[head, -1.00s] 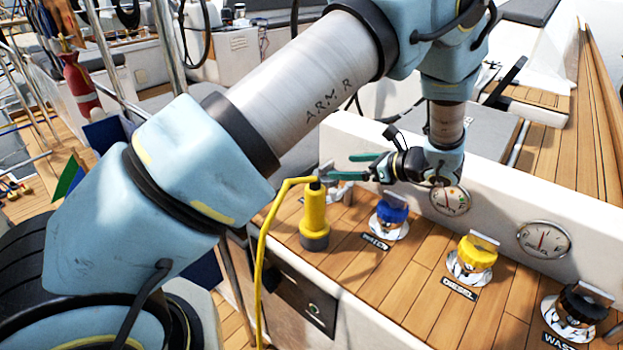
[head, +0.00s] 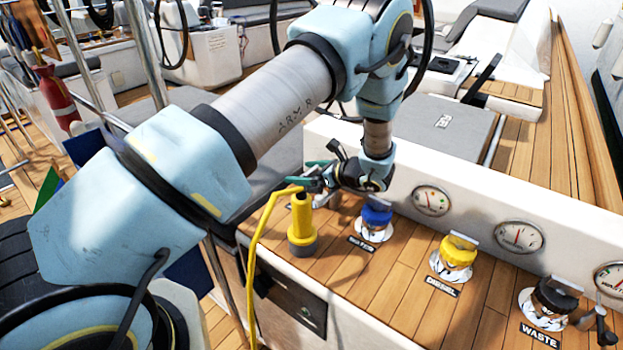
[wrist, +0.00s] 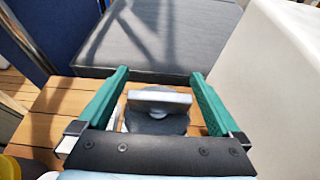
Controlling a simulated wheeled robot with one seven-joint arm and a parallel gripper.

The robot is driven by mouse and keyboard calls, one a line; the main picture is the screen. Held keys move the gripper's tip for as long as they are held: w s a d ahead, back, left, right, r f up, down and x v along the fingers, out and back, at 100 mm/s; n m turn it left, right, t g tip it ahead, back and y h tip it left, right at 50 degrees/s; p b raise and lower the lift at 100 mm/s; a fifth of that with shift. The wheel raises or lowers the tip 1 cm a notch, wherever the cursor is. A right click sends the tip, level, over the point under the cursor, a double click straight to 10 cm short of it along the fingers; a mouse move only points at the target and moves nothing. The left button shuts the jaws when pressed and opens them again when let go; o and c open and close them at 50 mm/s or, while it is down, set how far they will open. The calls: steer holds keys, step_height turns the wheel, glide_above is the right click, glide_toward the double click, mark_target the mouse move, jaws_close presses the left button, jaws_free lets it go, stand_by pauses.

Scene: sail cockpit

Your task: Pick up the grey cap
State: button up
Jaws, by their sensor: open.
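The grey cap (wrist: 142,122) is a dark grey round fitting with a pale flat handle plate on top, set on the wooden deck. In the wrist view it lies between my gripper's two green fingers (wrist: 160,76), low in the picture. The fingers are apart, with nothing gripped; I cannot tell how far above the cap they are. In the head view my gripper (head: 310,174) is at the left end of the cap row, near the white wall. The grey cap (head: 321,200) is mostly hidden there behind the yellow plug and under my gripper.
A yellow plug (head: 302,222) with a cable stands upright just in front of my gripper. Blue (head: 376,216), yellow (head: 458,250) and black (head: 557,296) caps line the deck to the right. A low white wall with gauges (head: 432,201) runs behind them.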

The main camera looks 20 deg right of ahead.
steer(key=shift+w, duration=0.1)
steer(key=c, duration=1.5)
